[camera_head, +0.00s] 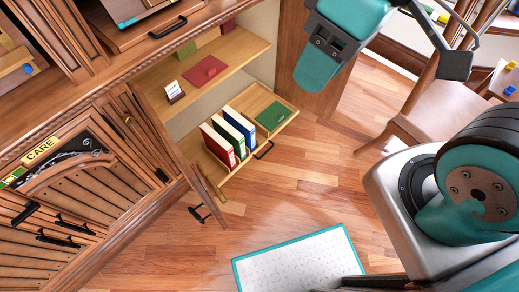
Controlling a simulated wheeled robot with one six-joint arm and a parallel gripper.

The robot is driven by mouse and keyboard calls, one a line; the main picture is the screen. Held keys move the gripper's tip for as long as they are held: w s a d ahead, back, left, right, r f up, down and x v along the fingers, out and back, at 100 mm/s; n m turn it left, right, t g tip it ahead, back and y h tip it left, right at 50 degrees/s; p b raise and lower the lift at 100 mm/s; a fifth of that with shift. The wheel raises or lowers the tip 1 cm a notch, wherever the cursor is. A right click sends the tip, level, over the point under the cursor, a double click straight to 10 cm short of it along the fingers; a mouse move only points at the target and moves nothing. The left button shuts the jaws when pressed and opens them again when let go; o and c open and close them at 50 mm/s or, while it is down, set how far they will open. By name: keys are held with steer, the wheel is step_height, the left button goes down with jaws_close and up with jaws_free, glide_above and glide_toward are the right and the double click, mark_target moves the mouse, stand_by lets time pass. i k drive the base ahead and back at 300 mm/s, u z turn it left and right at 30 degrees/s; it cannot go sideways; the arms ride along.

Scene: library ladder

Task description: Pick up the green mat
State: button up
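A flat dark green rectangular piece (273,116) lies at the right end of the pulled-out drawer, beside the upright binders. A white mat with a teal-green border (295,262) lies flat on the wood floor at the bottom, its lower part cut off by the frame edge and my body. Parts of my arm, teal and dark grey, hang at the top right, apart from both. My gripper seems to be among these parts, but its fingertips cannot be made out, nor whether it is open or shut.
Red, green and blue binders (231,135) stand in the open drawer (209,167). A red flat piece (205,71) and a small card stand (175,91) are on the shelf above. A cabinet door (194,177) stands open. A wooden chair (437,110) is at right. Floor around the mat is clear.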

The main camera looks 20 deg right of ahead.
mark_target(274, 115)
steer(key=z, duration=0.55)
steer(key=i, duration=1.25)
steer(key=u, duration=0.35)
